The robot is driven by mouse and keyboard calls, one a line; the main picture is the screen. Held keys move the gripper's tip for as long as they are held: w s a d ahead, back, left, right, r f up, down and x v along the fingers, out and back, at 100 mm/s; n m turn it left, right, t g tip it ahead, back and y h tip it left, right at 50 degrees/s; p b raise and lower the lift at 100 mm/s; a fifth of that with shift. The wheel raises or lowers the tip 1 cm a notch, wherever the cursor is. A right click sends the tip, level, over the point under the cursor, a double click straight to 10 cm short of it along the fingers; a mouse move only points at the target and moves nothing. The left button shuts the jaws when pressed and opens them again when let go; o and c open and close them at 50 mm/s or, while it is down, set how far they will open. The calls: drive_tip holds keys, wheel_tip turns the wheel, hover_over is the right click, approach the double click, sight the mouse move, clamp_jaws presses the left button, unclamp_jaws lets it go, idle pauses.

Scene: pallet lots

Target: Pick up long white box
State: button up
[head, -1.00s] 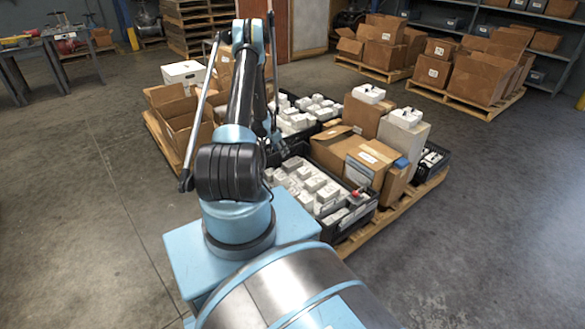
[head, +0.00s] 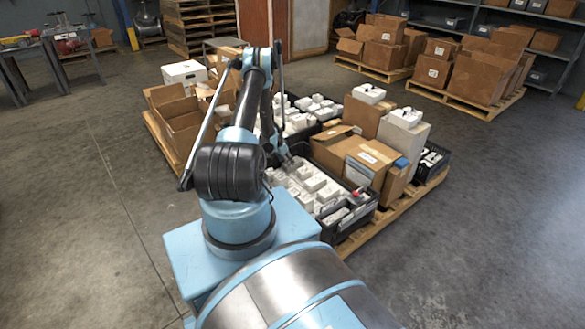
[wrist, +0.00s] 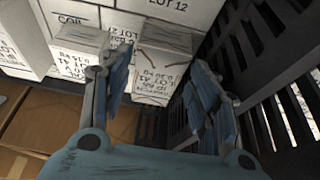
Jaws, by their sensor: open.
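In the wrist view, my gripper (wrist: 162,78) is open, with one finger on each side of a white box (wrist: 163,62) with printed lettering. This box stands in a black crate (wrist: 262,60), near its slatted wall. I cannot tell whether the fingers touch it, or whether it is the long one. Another white box (wrist: 80,48) stands just left of the left finger. In the head view, my gripper (head: 285,156) is low over the white boxes (head: 305,182) and partly hidden by the arm.
A tall white box (head: 408,136) stands at the pallet's right.

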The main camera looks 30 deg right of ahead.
drive_tip(key=shift+x, duration=1.85)
drive_tip(key=c, duration=0.9)
drive_tip(key=shift+c, duration=0.2)
